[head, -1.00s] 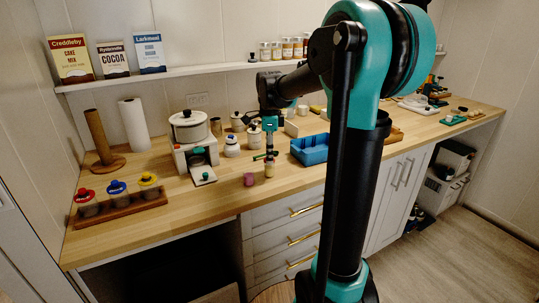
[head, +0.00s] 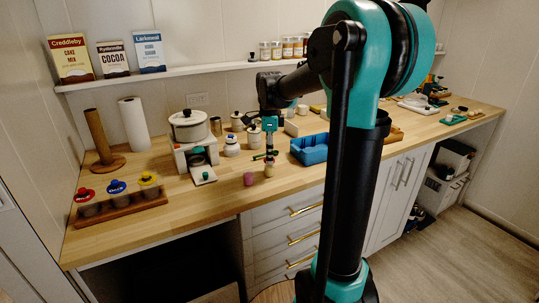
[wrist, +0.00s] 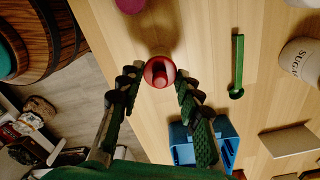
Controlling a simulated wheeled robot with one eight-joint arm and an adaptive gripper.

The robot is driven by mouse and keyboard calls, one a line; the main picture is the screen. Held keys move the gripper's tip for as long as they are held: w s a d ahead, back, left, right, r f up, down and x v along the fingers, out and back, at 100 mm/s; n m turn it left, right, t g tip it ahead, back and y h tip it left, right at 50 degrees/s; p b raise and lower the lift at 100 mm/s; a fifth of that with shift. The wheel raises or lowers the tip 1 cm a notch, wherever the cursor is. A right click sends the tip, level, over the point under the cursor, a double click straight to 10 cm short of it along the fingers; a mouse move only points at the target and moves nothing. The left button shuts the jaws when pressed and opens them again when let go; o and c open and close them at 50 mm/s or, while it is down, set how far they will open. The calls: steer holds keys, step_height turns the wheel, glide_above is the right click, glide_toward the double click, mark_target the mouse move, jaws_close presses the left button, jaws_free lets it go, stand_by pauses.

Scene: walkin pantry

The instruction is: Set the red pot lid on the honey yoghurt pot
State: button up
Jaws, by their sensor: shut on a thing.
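My gripper (head: 269,158) points down over the counter's front edge. In the wrist view my gripper (wrist: 161,84) has its fingers on both sides of the red pot lid (wrist: 159,72), a small round lid with a knob facing the camera. A small cream pot (head: 269,172), which looks like the honey yoghurt pot, stands directly under the fingers in the head view. In the wrist view the lid hides it. I cannot tell whether lid and pot touch.
A pink pot (head: 249,179) stands just left of the cream one. A green spoon (wrist: 237,65) and a blue tray (head: 309,149) lie nearby. A sugar canister (wrist: 301,60) stands behind. A wooden rack (head: 120,210) holds jars with red, blue and yellow tops at far left.

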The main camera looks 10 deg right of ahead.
steer(key=shift+f, duration=0.35)
stand_by(0.4)
steer(key=o, duration=1.3)
steer(key=shift+r, duration=3.5)
